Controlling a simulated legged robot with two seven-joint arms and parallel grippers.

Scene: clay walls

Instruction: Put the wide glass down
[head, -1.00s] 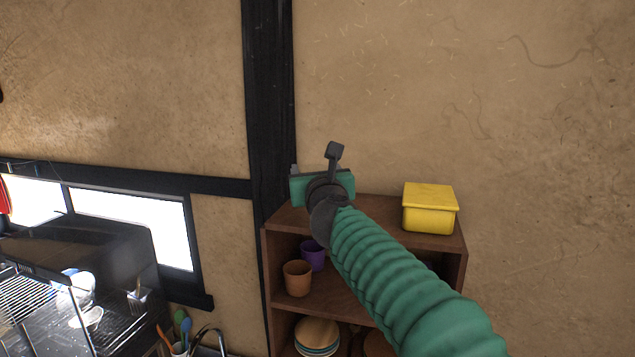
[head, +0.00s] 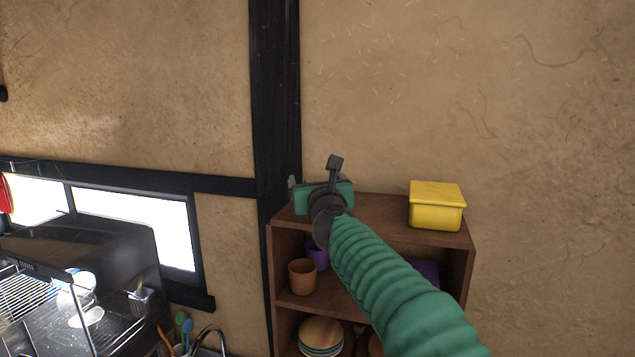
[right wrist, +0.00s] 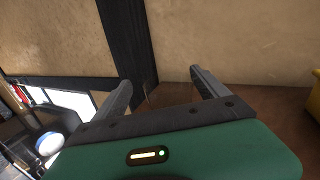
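My right gripper (head: 313,172) is over the left part of the wooden shelf unit's top (head: 382,210), near the wall. In the right wrist view, its two dark fingers (right wrist: 160,84) stand wide apart, with the shelf top and a dark post showing between them. My left gripper is not in view.
A yellow lidded box (head: 436,206) stands on the right of the shelf top. An orange cup (head: 302,277) and a purple cup (head: 317,257) stand on the shelf below, and plates (head: 321,337) lower still. A dark post (head: 276,100) rises behind the unit's left end.

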